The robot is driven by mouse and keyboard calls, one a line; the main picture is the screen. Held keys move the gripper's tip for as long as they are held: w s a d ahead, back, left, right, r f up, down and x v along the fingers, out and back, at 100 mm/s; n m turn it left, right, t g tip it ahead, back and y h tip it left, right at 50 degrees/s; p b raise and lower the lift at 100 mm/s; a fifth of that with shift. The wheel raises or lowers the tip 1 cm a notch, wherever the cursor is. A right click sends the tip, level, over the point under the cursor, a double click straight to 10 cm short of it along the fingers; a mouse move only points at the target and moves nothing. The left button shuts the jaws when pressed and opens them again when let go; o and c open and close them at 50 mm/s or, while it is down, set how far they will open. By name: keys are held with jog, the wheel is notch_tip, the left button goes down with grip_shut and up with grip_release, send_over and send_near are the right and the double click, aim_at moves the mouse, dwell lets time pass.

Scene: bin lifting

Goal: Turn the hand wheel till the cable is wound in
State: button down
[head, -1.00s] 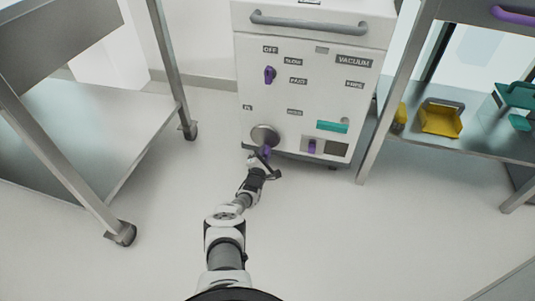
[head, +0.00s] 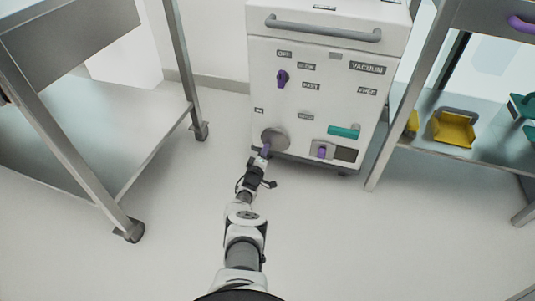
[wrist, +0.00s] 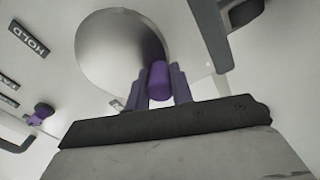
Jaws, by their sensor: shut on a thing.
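The hand wheel is a grey metal disc (head: 275,138) low on the left of the white cabinet's front. It fills the upper middle of the wrist view (wrist: 115,50). A purple handle (wrist: 158,80) stands out from the wheel near its lower right edge in the wrist view. My gripper (wrist: 160,88) is shut on this handle, with one finger on each side. In the head view my gripper (head: 264,155) is at the wheel's lower left edge. No cable can be made out.
The white cabinet (head: 315,80) carries a purple knob (head: 282,77), a teal handle (head: 343,131) and a purple slider (head: 321,152) in a recess. A metal table (head: 100,160) stands left. A shelf with a yellow bin (head: 454,129) stands right. The floor between is clear.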

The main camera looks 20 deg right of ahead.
aim_at(263, 140)
jog(key=m, duration=0.1)
jog(key=a+r+m, duration=0.1)
jog(key=shift+w+m+p, duration=0.25)
jog(key=shift+m+p, duration=0.05)
jog(key=shift+m, duration=0.1)
jog(key=shift+w+a+r+m+p, duration=0.1)
jog(key=shift+r+m+p, duration=0.25)
jog(key=shift+m, duration=0.8)
jog(key=shift+w+a+r+m+p, duration=0.15)
jog(key=shift+r+m, duration=0.4)
jog(key=shift+m, duration=0.6)
jog(key=c, duration=1.2)
grip_release()
jog(key=shift+s+r, duration=0.1)
